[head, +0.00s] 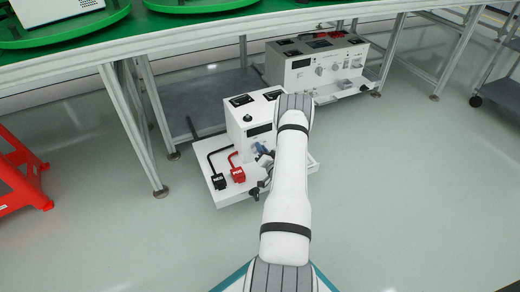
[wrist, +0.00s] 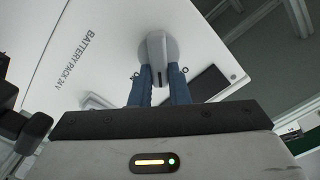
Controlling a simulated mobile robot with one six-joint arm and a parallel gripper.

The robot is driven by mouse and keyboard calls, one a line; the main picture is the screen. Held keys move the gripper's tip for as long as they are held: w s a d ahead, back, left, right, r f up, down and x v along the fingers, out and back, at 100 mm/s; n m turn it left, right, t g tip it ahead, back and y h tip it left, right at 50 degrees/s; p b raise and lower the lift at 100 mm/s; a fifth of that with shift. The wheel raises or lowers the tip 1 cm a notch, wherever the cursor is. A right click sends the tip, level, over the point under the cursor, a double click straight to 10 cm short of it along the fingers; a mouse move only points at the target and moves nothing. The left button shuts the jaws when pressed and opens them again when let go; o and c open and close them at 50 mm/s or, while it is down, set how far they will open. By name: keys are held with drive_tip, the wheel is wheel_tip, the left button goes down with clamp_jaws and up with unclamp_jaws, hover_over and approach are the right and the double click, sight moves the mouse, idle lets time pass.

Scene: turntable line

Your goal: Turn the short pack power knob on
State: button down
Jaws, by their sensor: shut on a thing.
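The short battery pack (head: 238,123) is a white box on a low white tray under the workbench. In the wrist view its white face (wrist: 90,45) reads "BATTERY PACK 24V". The power knob (wrist: 157,48) is a light grey round knob with a raised grip bar and a dark mark near its end. My gripper (wrist: 159,76) has its two blue fingers shut on the grip bar, one on each side. In the head view my gripper (head: 262,150) is at the pack's front, and my arm hides much of that side and the knob.
Black and red connectors (head: 219,181) (head: 238,174) with cables lie on the tray (head: 233,196) left of my gripper. A longer white pack (head: 300,72) stands behind to the right. Bench legs (head: 130,125) flank the area. A red stool (head: 20,175) is at left. The floor in front is clear.

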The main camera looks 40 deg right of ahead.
drive_tip(key=shift+d+f+m, duration=0.1)
drive_tip(key=shift+f+m, duration=0.1)
drive_tip(key=shift+m, duration=1.45)
drive_tip(key=shift+a+f+m, duration=0.1)
drive_tip(key=shift+f+m, duration=0.1)
drive_tip(key=shift+m, duration=1.4)
drive_tip(key=shift+d+f+m, duration=0.1)
drive_tip(key=shift+f+m, duration=0.1)
drive_tip(key=shift+m, duration=1.45)
drive_tip(key=c, duration=1.4)
unclamp_jaws()
drive_tip(key=shift+d, duration=0.1)
drive_tip(key=p+v, duration=0.3)
drive_tip(key=v, duration=0.5)
drive_tip(key=shift+p, duration=0.3)
